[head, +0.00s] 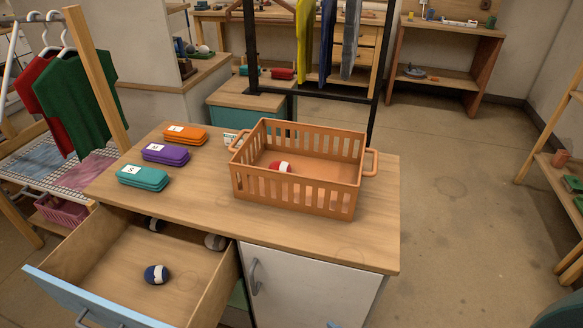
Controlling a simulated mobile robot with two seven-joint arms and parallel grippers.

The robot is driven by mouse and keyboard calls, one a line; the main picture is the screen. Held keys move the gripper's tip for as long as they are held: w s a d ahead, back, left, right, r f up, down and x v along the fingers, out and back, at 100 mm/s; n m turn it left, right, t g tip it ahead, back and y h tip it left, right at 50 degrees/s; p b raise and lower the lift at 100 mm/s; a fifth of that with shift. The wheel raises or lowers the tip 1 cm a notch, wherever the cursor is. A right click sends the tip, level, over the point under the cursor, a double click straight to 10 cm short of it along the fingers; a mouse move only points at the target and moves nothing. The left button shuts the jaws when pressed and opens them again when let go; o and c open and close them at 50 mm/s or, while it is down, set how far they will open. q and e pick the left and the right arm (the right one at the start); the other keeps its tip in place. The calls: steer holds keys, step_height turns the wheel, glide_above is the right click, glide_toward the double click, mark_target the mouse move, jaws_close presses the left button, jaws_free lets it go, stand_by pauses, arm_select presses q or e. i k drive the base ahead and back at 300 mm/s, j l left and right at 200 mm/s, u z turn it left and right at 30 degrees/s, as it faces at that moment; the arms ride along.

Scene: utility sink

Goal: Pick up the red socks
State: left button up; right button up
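The red socks (274,166), a rolled ball with a white band, lie inside the orange slatted basket (296,198) on the wooden counter. They rest on the basket floor towards its left and back side. The basket is open at the top, with a handle at each end. Neither of my grippers shows in the head view.
The counter's blue-fronted drawer (90,300) is pulled open. It holds a navy-and-white sock ball (156,274), a grey one (215,242) and a dark one (154,224). Orange (184,137), purple (165,154) and teal (143,178) labelled stacks stand left of the basket. Floor at right is clear.

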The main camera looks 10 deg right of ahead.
mark_target(278, 165)
steer(key=l, duration=0.75)
steer(key=k+j+z, duration=0.15)
steer(key=z, duration=0.25)
steer(key=k+j+z, duration=0.15)
steer(key=z, duration=0.25)
steer(key=k+j+z, duration=0.2)
steer(key=z, duration=0.2)
